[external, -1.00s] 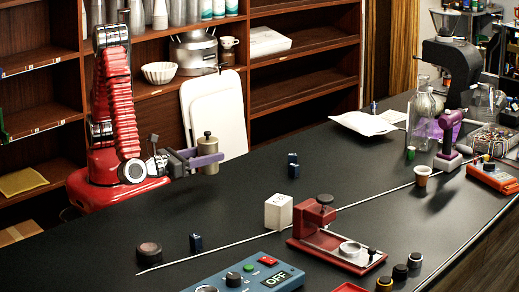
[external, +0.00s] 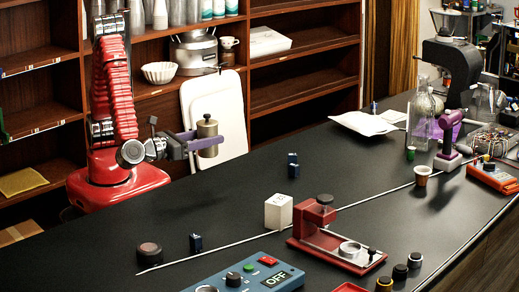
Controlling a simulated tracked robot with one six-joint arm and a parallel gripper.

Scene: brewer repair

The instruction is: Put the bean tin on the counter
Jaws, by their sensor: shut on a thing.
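The bean tin (external: 207,129) is a small grey-brown cylinder with a knob on its lid. My gripper (external: 206,143) is shut on it, with a purple-grey finger across the tin's side. The tin is upright and held in the air above the back left edge of the black counter (external: 235,205). A shadow lies on the counter below it. The gripper's far finger is mostly hidden behind the tin.
A white cube (external: 279,212), small dark blue blocks (external: 293,165), a red press-like stand (external: 318,215) and a blue control box (external: 245,280) stand on the counter. The back left of the counter is clear. White boards (external: 215,112) lean behind the tin.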

